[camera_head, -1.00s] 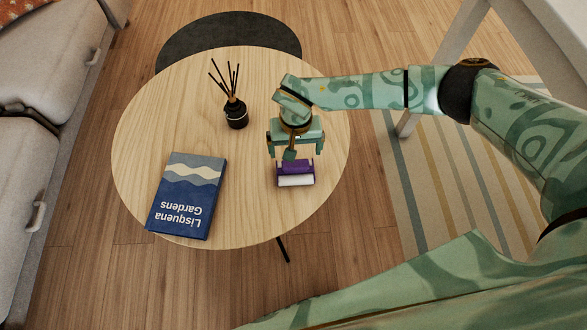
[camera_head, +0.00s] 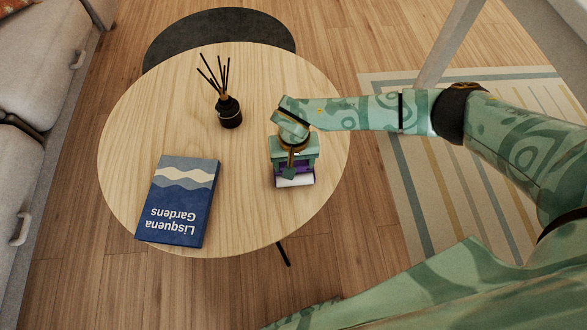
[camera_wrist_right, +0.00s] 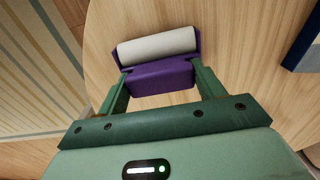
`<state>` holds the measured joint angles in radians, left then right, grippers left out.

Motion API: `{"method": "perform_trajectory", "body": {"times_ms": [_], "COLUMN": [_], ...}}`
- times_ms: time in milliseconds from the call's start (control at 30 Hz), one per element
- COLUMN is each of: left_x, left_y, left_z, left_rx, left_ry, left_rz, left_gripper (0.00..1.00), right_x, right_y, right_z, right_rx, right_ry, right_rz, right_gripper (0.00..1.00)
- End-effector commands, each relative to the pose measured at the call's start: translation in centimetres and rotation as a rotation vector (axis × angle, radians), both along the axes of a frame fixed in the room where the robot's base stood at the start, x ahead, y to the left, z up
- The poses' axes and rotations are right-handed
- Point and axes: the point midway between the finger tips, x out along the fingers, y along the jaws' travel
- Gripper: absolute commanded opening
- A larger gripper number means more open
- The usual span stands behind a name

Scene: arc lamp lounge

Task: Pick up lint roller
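The lint roller, with a white roll and purple body (camera_head: 307,171), is on the round wooden table, near the table's right front edge. In the right wrist view, its white roll (camera_wrist_right: 157,46) points away from the palm, and its purple body (camera_wrist_right: 160,78) sits between the two green fingers. My right gripper (camera_head: 294,176) is down over the roller, and its fingers (camera_wrist_right: 161,76) press close on both sides of the purple body, so it looks shut on it. In the head view the gripper hides part of the purple body. My left gripper is not in view.
The round table (camera_head: 245,215) also holds a blue book (camera_head: 178,203) at the left and a black reed diffuser (camera_head: 229,112) behind. A grey sofa (camera_head: 35,90) stands at the left. A striped rug (camera_head: 400,180) lies on the floor at the right.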

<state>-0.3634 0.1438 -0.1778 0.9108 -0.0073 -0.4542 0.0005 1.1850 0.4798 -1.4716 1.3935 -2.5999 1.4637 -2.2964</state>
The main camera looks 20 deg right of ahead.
Motion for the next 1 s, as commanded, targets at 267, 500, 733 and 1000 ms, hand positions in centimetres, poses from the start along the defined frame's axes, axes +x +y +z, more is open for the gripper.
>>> {"method": "perform_trajectory", "body": {"times_ms": [267,500,733,1000], "left_x": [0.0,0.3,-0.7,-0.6], "left_y": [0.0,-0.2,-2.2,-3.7], "left_z": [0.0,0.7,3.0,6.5], "left_rx": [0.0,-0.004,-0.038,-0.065], "left_ry": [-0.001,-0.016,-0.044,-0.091], "left_rz": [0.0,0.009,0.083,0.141], "left_gripper": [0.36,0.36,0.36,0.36], "right_x": [0.0,0.2,-2.4,-9.1], "right_y": [0.0,0.0,-0.8,-2.5], "right_z": [0.0,2.0,7.6,12.1], "right_rx": [0.0,0.0,-0.001,0.001], "right_ry": [0.0,-0.006,-0.012,-0.005], "right_rz": [0.0,0.0,0.002,0.003], "right_gripper": [0.42,0.42,0.42,0.42]}}
